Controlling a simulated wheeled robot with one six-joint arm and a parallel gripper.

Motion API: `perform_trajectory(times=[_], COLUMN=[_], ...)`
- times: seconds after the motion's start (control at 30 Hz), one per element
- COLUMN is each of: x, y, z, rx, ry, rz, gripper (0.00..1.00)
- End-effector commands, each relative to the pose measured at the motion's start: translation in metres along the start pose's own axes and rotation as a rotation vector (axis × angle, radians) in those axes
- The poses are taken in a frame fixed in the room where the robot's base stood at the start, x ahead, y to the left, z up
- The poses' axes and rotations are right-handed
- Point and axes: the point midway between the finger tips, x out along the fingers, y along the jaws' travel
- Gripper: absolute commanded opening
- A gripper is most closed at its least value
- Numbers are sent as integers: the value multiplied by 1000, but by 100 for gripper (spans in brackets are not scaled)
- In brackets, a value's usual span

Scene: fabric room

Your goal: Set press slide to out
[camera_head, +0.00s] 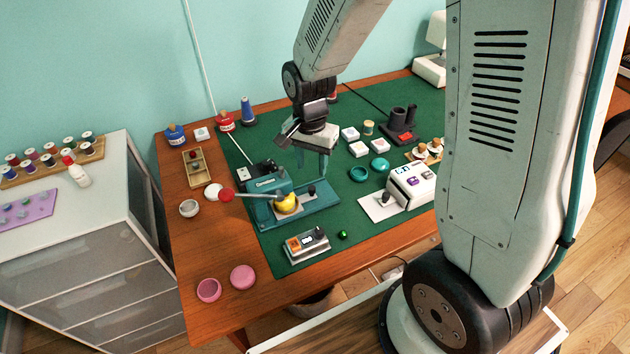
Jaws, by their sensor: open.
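The teal press (268,186) stands on the green mat, with a lever ending in a red ball (227,195) that points left. Its flat teal base (318,205) reaches to the right. A yellow round part (287,204) sits at the front of the press, partly under the lever. A small black knob (312,190) stands upright on the base, right of the yellow part; it seems to belong to the slide, whose exact position I cannot tell. My gripper (312,172) points down, open and empty, just above and near the knob. I see no clear contact.
A white device (410,186) with a knobbed plate is right of the press. A small grey-and-orange box (306,244) and a green button (343,234) lie in front. Pink round containers (209,290) are at the front left. Thread spools stand behind.

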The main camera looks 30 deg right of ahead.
Motion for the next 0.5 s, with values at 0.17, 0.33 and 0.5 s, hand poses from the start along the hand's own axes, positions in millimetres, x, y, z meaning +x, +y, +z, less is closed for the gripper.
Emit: perform_trajectory(times=[0.17,0.33,0.5], x=[3,25,53], y=[-3,-2,-3], z=[-5,-4,-4], rx=[91,94,91], ry=[14,11,11], rz=[-24,-20,-20], gripper=[41,41,41])
